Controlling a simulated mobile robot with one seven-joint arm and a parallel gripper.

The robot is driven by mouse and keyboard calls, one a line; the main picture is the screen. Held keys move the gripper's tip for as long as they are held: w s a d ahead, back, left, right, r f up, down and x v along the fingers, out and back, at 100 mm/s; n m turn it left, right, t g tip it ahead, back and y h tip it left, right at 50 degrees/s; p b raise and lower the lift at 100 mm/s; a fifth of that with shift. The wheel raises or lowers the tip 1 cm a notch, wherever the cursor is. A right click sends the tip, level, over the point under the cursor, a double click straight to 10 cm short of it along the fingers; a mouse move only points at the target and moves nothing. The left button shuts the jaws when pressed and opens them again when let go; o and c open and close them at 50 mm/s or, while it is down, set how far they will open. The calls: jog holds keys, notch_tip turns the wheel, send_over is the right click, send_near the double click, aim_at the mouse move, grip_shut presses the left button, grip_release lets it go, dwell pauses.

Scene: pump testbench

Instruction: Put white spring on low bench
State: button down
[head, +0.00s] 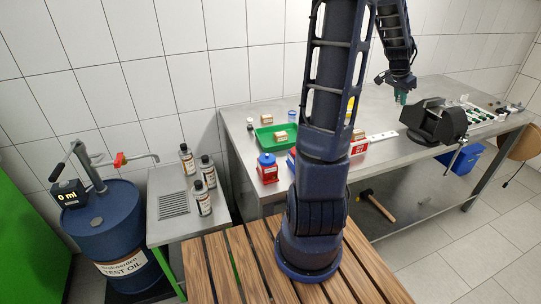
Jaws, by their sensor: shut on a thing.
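My gripper (401,98) is at the upper right, above the long steel bench (395,135) and just left of the black vise. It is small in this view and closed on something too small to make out. I cannot pick out a white spring anywhere. Two lower surfaces show: a small steel side table (185,229) at the left and a wooden slatted bench (215,270) in front. I cannot tell which one is the low bench. My arm hides part of the long bench and of the slats.
Several bottles (204,198) stand on the side table beside a drain grate. A blue oil drum (103,230) stands left of it. A green tray (268,136), a red-and-blue container (267,169) and the vise (436,121) occupy the long bench. The slats' left part is clear.

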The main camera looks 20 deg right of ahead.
jog(key=shift+r, duration=0.1)
notch_tip(320, 180, up, 5)
jog(key=shift+f, duration=0.1)
jog(key=w+a+n+t+y, duration=0.25)
jog(key=w+a+n, duration=0.85)
jog(key=w+a, duration=1.9)
jog(key=s+a+n+t+y, duration=0.15)
jog(key=a+n, duration=0.45)
jog(key=a, duration=1.5)
jog(key=a+n+y, duration=0.2)
jog(key=a+n, duration=0.3)
jog(key=a, duration=1.7)
jog(key=f, duration=5.2)
jog(key=shift+d+f, duration=0.2)
jog(key=shift+f, duration=0.2)
